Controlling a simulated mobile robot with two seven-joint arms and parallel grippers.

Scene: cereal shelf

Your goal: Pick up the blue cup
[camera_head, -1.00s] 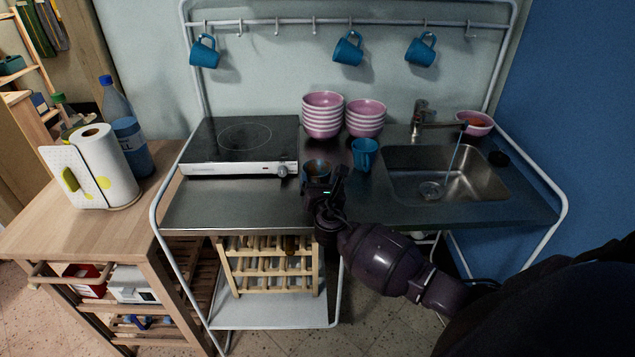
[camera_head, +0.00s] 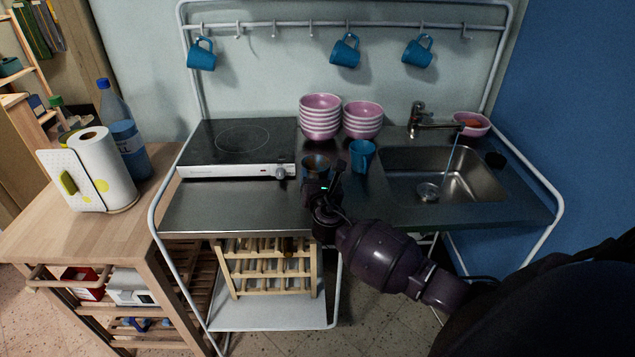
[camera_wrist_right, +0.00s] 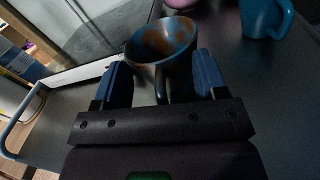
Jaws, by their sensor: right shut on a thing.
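A blue cup with a brownish, patchy inside (camera_head: 315,163) is at the front middle of the counter, right of the hob. My right gripper (camera_head: 326,180) is at its near side. In the right wrist view the cup (camera_wrist_right: 165,42) shows between the two blue-padded fingers (camera_wrist_right: 163,82), with its dark handle toward me. The gripper is shut on this cup. The cup's lower part is hidden by the gripper, so its contact with the counter cannot be told. A second blue cup (camera_head: 362,155) stands just right, apart from the gripper. My left gripper is out of view.
Stacked pink bowls (camera_head: 320,118) stand behind the cup. A sink (camera_head: 440,175) with a tap (camera_head: 420,122) lies right, a hob (camera_head: 240,148) left. Blue mugs (camera_head: 345,51) hang from the rail above. Bare counter (camera_head: 230,205) lies front left.

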